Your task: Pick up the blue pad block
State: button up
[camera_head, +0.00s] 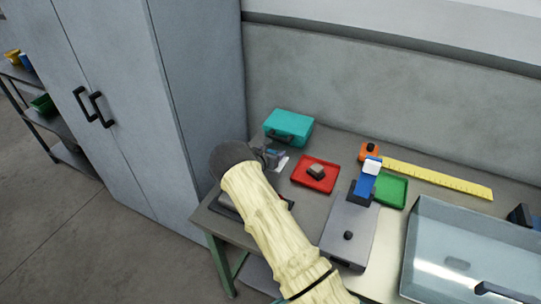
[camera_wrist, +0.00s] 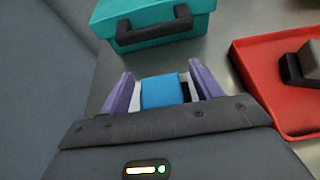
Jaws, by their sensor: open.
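A blue block (camera_wrist: 164,91), which looks like the blue pad block, is between the two purple fingers of my gripper (camera_wrist: 160,76) in the wrist view. The fingers are open on either side of it, with a dark part at its right side. I cannot tell whether either finger touches it. In the head view my gripper (camera_head: 274,157) is low over the left end of the table, in front of the teal case. The block is too small and covered to make out clearly there.
The teal case (camera_head: 289,126) stands just beyond my gripper; its handle (camera_wrist: 154,28) faces me. A red tray (camera_head: 301,181) with a small block is close on the right. A grey device (camera_head: 345,229), green tray (camera_head: 391,190) and yellow ruler (camera_head: 440,178) lie farther right. A tall grey cabinet (camera_head: 190,90) stands left.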

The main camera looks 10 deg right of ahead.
jog(key=shift+w+d+f, duration=0.15)
jog(key=shift+w+d, duration=0.05)
jog(key=shift+w, duration=0.05)
dwell(0.3)
jog(key=c, duration=1.1)
